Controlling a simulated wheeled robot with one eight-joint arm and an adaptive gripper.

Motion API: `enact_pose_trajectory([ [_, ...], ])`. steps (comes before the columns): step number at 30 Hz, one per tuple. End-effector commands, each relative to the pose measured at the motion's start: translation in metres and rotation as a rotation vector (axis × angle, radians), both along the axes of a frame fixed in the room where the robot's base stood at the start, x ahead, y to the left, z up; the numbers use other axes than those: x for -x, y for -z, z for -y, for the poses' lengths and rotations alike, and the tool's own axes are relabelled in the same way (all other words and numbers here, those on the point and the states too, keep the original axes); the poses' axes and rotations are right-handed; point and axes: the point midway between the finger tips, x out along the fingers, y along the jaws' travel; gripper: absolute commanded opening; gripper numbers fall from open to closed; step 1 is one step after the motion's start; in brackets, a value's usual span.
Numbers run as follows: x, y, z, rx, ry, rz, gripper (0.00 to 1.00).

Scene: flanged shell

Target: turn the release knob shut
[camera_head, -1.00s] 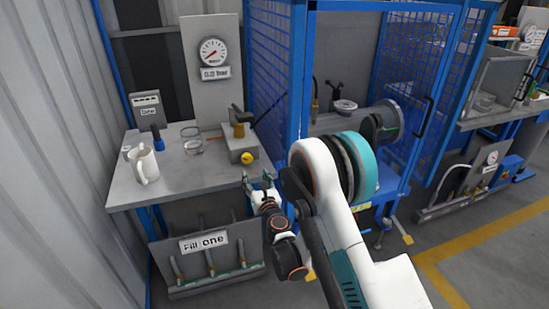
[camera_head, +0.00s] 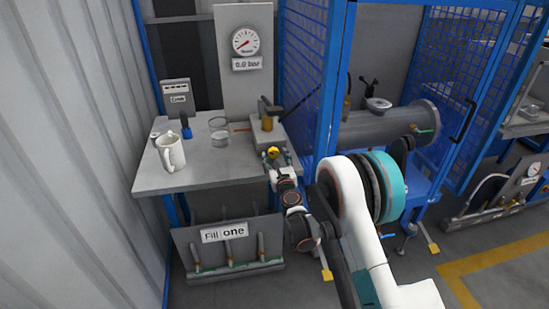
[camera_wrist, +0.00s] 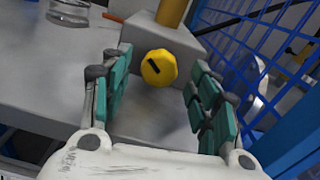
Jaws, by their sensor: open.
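The yellow release knob (camera_head: 273,152) is on the front of a grey block (camera_head: 266,130) at the right end of the bench. In the wrist view the knob (camera_wrist: 158,67) is round, with a dark slanted slot mark on its face. My gripper (camera_wrist: 160,95) is open, with its teal finger pads on either side of the knob in that view and the knob ahead between them. In the head view my gripper (camera_head: 278,160) is just at the front of the knob. I cannot tell whether the pads reach the knob; no contact shows.
The grey bench (camera_head: 200,178) holds a white mug (camera_head: 170,152), a glass dish (camera_head: 219,136) and a blue-handled item (camera_head: 186,126). A gauge panel (camera_head: 246,45) reading 0.0 bar stands behind. The blue mesh cage (camera_head: 312,60) is close on the right of the knob.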

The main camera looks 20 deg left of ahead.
Motion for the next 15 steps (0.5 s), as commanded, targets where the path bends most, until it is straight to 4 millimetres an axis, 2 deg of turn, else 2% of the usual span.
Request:
enact_pose_trajectory([
  [6, -0.02, 0.001, -0.012, -0.001, 0.0, -0.001, 0.55],
  [15, -0.024, -0.001, -0.015, -0.001, 0.0, -0.001, 0.55],
])
